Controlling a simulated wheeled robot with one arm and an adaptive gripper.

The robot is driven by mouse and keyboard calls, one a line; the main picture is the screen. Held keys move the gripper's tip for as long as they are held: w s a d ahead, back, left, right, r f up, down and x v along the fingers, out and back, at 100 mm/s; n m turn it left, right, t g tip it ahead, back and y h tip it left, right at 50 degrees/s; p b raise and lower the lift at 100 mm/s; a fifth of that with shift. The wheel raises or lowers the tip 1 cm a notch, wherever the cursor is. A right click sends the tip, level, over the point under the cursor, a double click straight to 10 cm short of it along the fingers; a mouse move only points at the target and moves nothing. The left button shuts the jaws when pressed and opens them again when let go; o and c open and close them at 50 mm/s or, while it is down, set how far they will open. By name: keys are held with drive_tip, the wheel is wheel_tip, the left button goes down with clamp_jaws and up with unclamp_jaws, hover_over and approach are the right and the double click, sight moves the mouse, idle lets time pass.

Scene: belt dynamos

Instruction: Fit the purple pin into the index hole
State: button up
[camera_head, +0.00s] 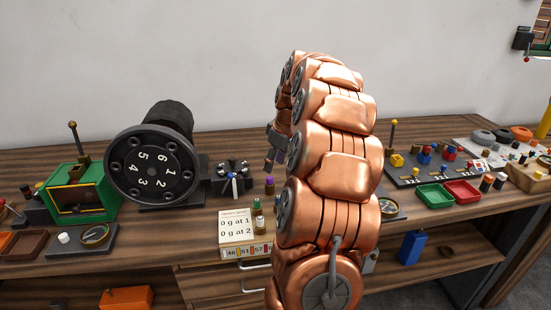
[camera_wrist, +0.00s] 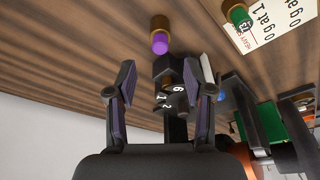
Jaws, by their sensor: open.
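The purple pin (camera_head: 270,183) stands upright on the bench, right of a small black fixture (camera_head: 234,172). In the wrist view, the purple pin (camera_wrist: 160,44) shows its purple end and brown-gold body, just beyond the fingertips. My gripper (camera_wrist: 166,82) is open, with nothing between its fingers. In the head view, my copper arm hides most of the gripper. I cannot tell which opening is the index hole.
A white card block (camera_head: 236,228) and a green-topped pin (camera_head: 257,204) stand in front of the purple pin. A green box (camera_head: 78,199) is at left. Green (camera_head: 434,194) and red (camera_head: 462,192) trays lie at right. A wall rises behind the bench.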

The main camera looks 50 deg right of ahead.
sight(270, 177)
drive_tip(key=p+x, duration=0.1)
drive_tip(key=x, duration=0.5)
drive_tip(key=shift+f, duration=0.2)
drive_tip(key=shift+c, duration=0.4)
clamp_jaws()
drive_tip(key=shift+a+r, duration=0.1)
drive_tip(key=shift+r, duration=2.1)
